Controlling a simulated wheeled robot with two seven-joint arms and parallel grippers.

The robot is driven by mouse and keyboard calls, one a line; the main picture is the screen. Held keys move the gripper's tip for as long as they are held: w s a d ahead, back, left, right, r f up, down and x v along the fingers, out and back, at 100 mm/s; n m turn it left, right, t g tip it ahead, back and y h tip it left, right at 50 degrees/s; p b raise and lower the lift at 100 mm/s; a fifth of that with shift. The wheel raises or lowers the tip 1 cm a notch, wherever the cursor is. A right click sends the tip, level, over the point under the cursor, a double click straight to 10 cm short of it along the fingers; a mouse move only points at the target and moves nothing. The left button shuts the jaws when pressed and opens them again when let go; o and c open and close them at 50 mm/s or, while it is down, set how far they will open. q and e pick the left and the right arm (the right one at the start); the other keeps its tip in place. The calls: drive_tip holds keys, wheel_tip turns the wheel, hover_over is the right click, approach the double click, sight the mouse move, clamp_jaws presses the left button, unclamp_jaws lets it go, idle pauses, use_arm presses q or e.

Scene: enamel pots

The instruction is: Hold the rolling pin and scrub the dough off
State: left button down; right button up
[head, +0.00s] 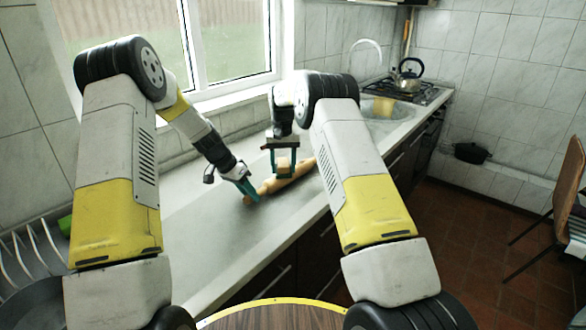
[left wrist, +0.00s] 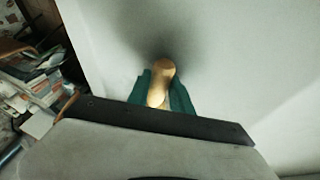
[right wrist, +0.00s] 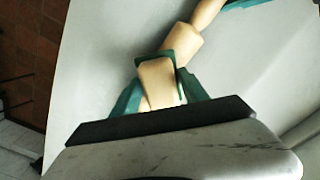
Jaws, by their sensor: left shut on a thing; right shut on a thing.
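The pale wooden rolling pin (head: 300,173) lies at a slant on or just above the light worktop. My left gripper (head: 246,189) is shut on its near handle, which shows between the green fingers in the left wrist view (left wrist: 162,78). My right gripper (head: 284,158) is shut on a tan block with a dark green edge (right wrist: 157,82), seemingly a scrubber. The block is at the pin's body, seemingly against it; the right wrist view shows the pin (right wrist: 183,46) just behind the block. I cannot make out any dough on the pin.
The worktop (head: 210,225) is clear around the pin. A sink (head: 385,108) and a stove with a kettle (head: 407,75) lie farther along it. A dish rack (head: 30,255) stands at the near left, and the window is behind.

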drive_tip(key=shift+s+f, duration=0.1)
drive_tip(key=shift+f, duration=0.05)
wheel_tip(320, 180, up, 13)
idle(0.9)
drive_tip(key=d, duration=1)
idle(1.7)
use_arm(q)
drive_tip(key=c, duration=1.2)
unclamp_jaws()
drive_tip(key=shift+c, duration=0.2)
